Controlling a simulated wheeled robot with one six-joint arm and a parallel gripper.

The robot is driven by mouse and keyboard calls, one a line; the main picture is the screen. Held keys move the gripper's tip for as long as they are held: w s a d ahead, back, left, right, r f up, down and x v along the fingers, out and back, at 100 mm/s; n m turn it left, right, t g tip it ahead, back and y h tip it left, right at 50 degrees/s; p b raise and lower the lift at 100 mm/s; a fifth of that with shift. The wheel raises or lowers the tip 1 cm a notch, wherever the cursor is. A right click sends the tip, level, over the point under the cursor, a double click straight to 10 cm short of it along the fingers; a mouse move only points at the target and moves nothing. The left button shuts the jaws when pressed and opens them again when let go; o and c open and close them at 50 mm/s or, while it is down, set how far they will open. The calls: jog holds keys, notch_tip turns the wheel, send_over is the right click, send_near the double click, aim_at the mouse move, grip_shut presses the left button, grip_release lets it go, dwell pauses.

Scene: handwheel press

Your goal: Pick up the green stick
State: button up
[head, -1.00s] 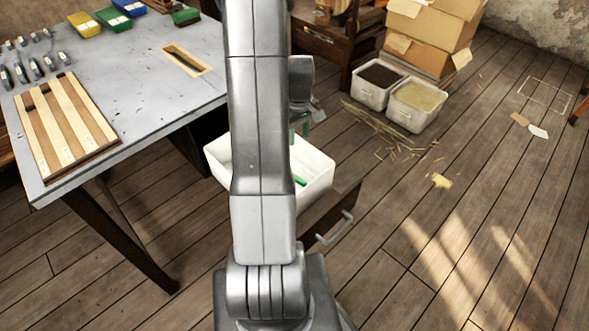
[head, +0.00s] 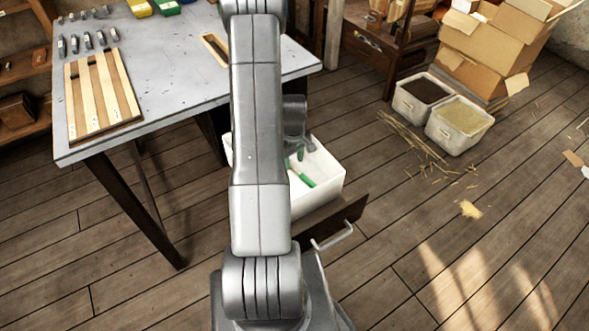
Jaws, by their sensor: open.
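The green stick (head: 303,180) lies inside the white bin (head: 322,191), seen in the head view just right of my arm. My gripper (head: 294,160) has green-tipped fingers and points down into the bin. It is open and appears close to the stick's upper left end. I cannot tell whether the fingers touch the stick or are around it. My arm hides the left part of the bin and maybe some of its contents.
An open drawer with a handle (head: 333,237) is in front of the bin. A grey table (head: 165,105) with a slatted wooden board (head: 103,95) stands at left. Two filled tubs (head: 459,128) and cardboard boxes (head: 490,45) stand at right.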

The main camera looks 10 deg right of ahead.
aim_at(295, 170)
jog(key=shift+f, duration=1.25)
jog(key=shift+c, duration=0.4)
grip_shut()
jog(key=shift+r, duration=0.1)
